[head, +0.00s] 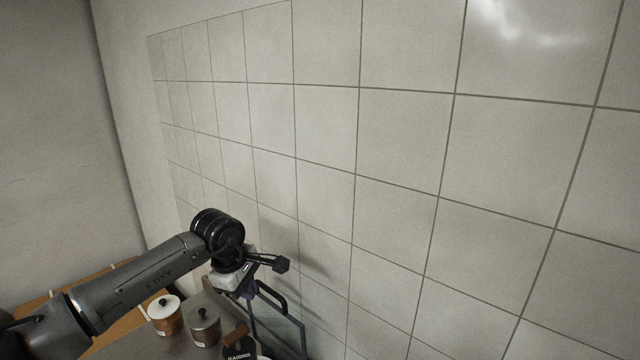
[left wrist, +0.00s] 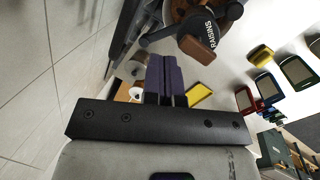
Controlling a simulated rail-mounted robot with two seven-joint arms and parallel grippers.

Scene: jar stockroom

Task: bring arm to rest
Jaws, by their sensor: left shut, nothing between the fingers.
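My left arm comes in from the left in the head view, and my left gripper (head: 246,294) points down close to the tiled wall. Its purple fingers are together in the left wrist view (left wrist: 164,80), with nothing between them. A dark label reading RAISINS (head: 238,353) shows at the bottom edge of the head view, below the gripper. The RAISINS label also shows at the top of the left wrist view (left wrist: 200,34), ahead of the fingertips and apart from them. My right gripper is in neither view.
A jar with a white lid (head: 166,318) and a jar with a grey lid (head: 204,329) stand on the grey counter (head: 140,346). The tiled wall (head: 400,130) rises close behind the gripper. Several coloured objects, including a yellow one (left wrist: 261,55), show right in the wrist view.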

